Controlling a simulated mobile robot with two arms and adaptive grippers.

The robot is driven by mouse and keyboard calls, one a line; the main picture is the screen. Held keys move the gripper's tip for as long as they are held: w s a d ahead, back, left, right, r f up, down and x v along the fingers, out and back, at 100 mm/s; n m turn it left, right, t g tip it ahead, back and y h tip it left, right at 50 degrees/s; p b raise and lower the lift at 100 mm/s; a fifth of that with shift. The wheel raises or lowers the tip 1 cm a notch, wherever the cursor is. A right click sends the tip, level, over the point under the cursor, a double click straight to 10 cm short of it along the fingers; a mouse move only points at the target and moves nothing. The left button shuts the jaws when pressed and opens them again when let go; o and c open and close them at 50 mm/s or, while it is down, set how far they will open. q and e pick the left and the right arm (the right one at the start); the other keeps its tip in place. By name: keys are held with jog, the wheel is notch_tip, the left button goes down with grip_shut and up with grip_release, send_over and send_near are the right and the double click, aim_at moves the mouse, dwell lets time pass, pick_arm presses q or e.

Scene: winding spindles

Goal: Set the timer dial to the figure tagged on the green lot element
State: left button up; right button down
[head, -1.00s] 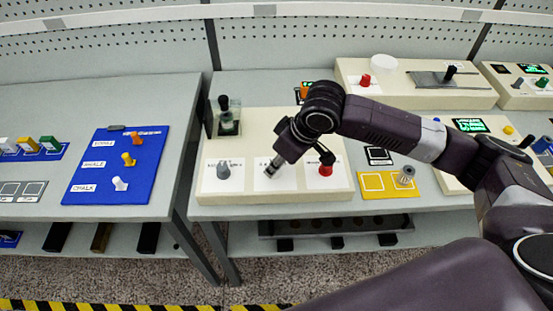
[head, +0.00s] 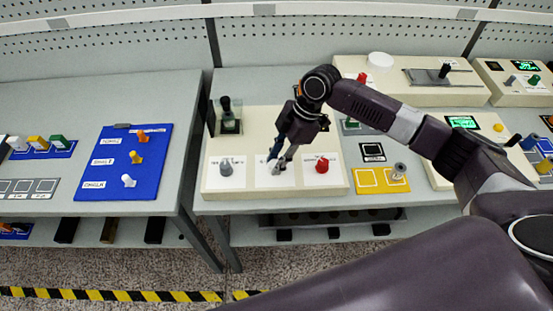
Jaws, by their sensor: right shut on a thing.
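A cream control box (head: 335,183) carries a row of white plates with a grey knob (head: 226,167) on the left and a red knob (head: 322,165) on the right. My right gripper (head: 277,164) is at the middle plate (head: 270,181), shut on the middle dial, which its fingers mostly hide. The printing around that dial is too small to read. A green element (head: 58,141) sits at the right end of a row beside a yellow and a white one, at the far left. I cannot read any tag on it. My left gripper is not in view.
A blue board (head: 110,192) with orange, yellow and white knobs lies left of the gap between the tables. A dark green-topped fixture (head: 227,117) stands at the cream box's back left. A yellow tray (head: 368,184) with a grey piece lies right of it.

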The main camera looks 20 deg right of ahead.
jog(key=n, duration=0.2)
jog(key=n+g+b, duration=0.1)
jog(key=n, duration=0.1)
jog(key=n+g+b, duration=0.1)
jog(key=shift+w+n+h, duration=0.25)
jog(key=shift+n+h, duration=0.15)
jog(key=shift+r, duration=0.1)
dwell(0.3)
jog(key=c, duration=1.6)
grip_release()
jog(key=v, duration=1.2)
jog(key=shift+w, duration=0.1)
